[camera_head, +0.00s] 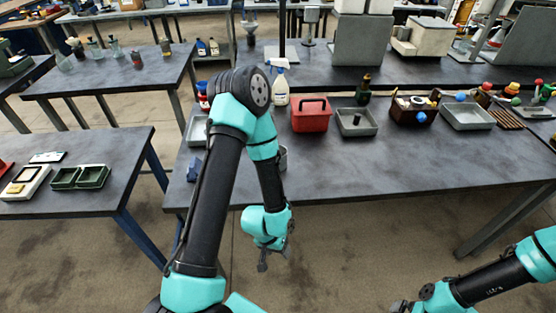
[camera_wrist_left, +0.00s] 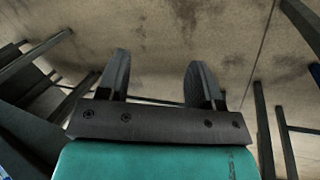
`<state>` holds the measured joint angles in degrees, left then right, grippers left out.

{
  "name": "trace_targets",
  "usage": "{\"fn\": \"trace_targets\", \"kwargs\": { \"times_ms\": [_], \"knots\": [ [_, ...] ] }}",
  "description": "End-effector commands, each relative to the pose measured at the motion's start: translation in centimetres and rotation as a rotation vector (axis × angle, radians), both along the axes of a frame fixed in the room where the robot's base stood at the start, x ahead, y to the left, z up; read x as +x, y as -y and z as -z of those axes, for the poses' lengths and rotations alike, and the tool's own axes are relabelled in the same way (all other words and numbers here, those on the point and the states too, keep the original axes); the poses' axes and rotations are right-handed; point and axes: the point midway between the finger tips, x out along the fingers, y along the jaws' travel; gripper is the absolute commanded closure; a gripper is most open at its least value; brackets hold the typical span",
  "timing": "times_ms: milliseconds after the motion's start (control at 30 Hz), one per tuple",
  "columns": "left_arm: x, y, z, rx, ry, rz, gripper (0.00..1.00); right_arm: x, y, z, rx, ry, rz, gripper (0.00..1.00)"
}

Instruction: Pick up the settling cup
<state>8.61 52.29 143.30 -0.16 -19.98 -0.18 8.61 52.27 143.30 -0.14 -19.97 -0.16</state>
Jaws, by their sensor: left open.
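My left gripper (camera_head: 265,264) hangs over the floor in front of the main bench, apart from everything on it. In the left wrist view its two dark fingers (camera_wrist_left: 158,82) stand apart with nothing between them. I cannot pick out the settling cup for certain. A small grey cup-like object (camera_head: 283,157) shows partly behind my left arm near the bench's front edge. My right arm comes in at the bottom right, and its gripper end (camera_head: 402,306) is cut by the frame's lower edge.
On the main bench (camera_head: 400,172) stand a red box (camera_head: 310,115), a white spray bottle (camera_head: 281,88), a grey tray (camera_head: 357,123), a brown holder (camera_head: 412,110) and a wider tray (camera_head: 467,117).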

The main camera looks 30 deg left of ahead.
Motion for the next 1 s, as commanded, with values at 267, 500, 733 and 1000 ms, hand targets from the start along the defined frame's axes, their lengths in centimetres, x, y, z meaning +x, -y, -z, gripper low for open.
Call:
{"fn": "trace_targets", "kwargs": {
  "times_ms": [267,500,733,1000],
  "knots": [
    [0.0,0.0,0.0,0.000,0.000,0.000,0.22,0.0,0.0,0.0,0.000,0.000,0.000,0.00],
    [0.0,0.0,0.0,0.000,0.000,0.000,0.03,0.0,0.0,0.0,0.000,0.000,0.000,0.00],
    [0.0,0.1,-0.1,0.000,-0.002,0.007,0.03,0.0,0.0,0.0,0.000,0.000,0.000,0.00],
    [0.3,1.8,-1.7,-0.015,-0.046,0.201,0.03,0.0,0.0,0.0,0.000,0.000,0.000,0.00]
  ]
}}
